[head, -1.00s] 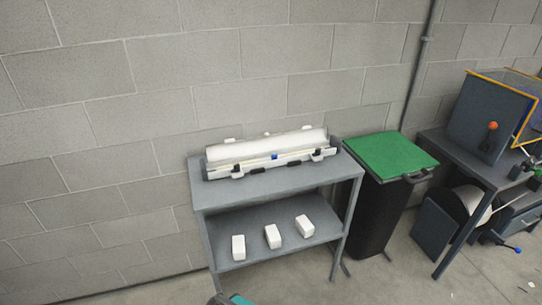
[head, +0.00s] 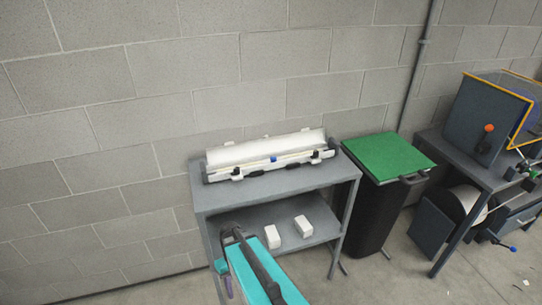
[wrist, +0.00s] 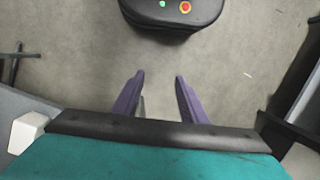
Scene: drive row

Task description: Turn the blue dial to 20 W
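A small blue part (head: 273,159) shows on the front strip of a long white device (head: 226,172) on the grey shelf unit's top. I cannot tell whether it is the dial; no 20 W mark is readable. Another small blue knob (head: 513,249) shows at the far right, low by the dark bench. My gripper (wrist: 158,100) has two purple fingers, apart and with nothing between them, over the floor in the wrist view. In the head view my teal arm stands in front of the shelf unit, below the white device and apart from it.
The grey shelf unit (head: 330,179) carries white blocks on its lower shelf; two (head: 272,237) (head: 303,226) show. A black bin with a green lid (head: 390,157) stands close on its right. A dark bench (head: 455,152) with a machine is further right. A block wall is behind.

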